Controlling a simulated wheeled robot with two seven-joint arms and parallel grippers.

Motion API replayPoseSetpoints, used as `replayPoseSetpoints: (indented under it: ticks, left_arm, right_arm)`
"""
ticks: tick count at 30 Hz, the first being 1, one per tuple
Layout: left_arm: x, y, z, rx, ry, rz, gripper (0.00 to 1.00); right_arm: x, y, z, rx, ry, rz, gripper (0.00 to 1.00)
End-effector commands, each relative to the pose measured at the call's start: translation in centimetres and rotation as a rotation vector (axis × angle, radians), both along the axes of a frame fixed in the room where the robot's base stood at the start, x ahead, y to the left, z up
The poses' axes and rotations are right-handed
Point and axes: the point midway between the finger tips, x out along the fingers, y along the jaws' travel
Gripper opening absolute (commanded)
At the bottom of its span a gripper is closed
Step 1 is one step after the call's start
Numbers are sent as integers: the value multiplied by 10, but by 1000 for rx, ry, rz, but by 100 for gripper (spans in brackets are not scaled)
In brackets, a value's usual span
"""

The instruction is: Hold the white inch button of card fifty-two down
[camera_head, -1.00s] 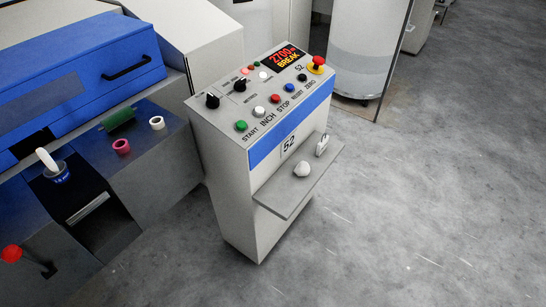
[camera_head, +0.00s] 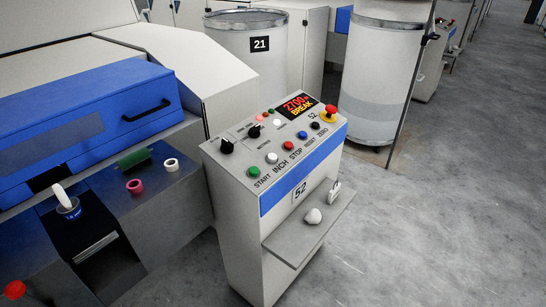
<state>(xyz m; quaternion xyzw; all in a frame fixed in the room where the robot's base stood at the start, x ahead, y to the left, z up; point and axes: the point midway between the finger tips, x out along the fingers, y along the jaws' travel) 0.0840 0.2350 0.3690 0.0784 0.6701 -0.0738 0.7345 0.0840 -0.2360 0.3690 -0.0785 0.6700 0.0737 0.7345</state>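The control stand of card fifty-two (camera_head: 238,215) stands upright in the middle of the head view, with a "52" label on its front. Its sloped top panel carries a row of buttons. The white inch button (camera_head: 272,158) sits between the green start button (camera_head: 254,172) and the red stop button (camera_head: 288,147), above the printed word INCH. Nothing touches it. The display (camera_head: 298,106) reads "2700" and "BREAK". Neither of my grippers is in view.
A red emergency knob (camera_head: 330,112) stands at the panel's right corner. A shelf (camera_head: 290,241) juts from the front with a white lump (camera_head: 313,216) on it. The blue-covered machine (camera_head: 80,125) is left. A can marked 21 (camera_head: 228,52) stands behind. Floor on the right is clear.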

Motion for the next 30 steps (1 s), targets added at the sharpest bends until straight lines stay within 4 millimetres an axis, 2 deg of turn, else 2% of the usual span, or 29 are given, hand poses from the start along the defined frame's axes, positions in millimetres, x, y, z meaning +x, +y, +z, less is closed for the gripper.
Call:
replayPoseSetpoints:
  ticks: [1, 5, 30]
  left_arm:
    - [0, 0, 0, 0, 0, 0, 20]
    - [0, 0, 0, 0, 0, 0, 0]
    - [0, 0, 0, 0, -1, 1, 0]
  right_arm:
    - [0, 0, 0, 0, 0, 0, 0]
    - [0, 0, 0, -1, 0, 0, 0]
    - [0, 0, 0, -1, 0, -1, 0]
